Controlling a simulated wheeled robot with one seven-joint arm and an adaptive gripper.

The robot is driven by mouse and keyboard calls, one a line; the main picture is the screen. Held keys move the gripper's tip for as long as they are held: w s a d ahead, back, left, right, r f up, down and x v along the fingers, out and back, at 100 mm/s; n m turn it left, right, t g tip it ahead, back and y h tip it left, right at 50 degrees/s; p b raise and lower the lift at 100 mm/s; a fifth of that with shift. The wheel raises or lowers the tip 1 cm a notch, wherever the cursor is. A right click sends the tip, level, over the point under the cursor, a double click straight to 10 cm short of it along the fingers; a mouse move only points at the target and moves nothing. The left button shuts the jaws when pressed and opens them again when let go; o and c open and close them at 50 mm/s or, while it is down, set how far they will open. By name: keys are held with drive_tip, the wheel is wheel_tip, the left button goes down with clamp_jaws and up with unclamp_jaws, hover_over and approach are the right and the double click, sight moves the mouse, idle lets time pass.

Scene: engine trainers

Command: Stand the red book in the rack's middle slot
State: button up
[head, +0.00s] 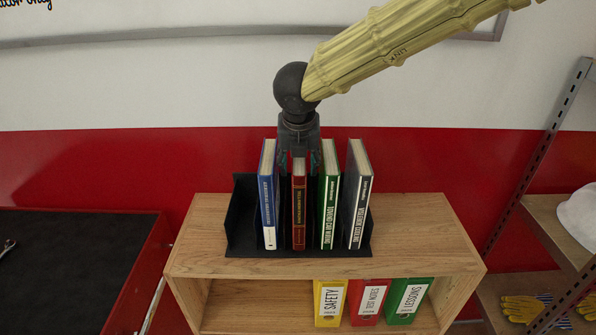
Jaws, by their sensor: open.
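The red book (299,215) stands upright in the black rack (240,222), spine towards me, near the middle of the rack. It is between the blue book (268,205) and the green book (329,205). My gripper (299,155) points straight down over the red book's top. Its fingers are open, one on each side of the book's upper end. I cannot tell whether they touch it. The gripper hides part of the book's top, and the books hide most of the rack's dividers.
A dark grey book (357,200) leans slightly at the rack's right. The rack stands on a wooden shelf unit (425,235), with bare top to the right. Yellow, red and green binders (370,302) stand below. A black-topped red bench (75,265) is left, metal shelving (540,160) right.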

drive_tip(key=b+v, duration=0.2)
drive_tip(key=v, duration=0.6)
drive_tip(key=shift+s+r, duration=0.1)
drive_tip(key=shift+r, duration=0.05)
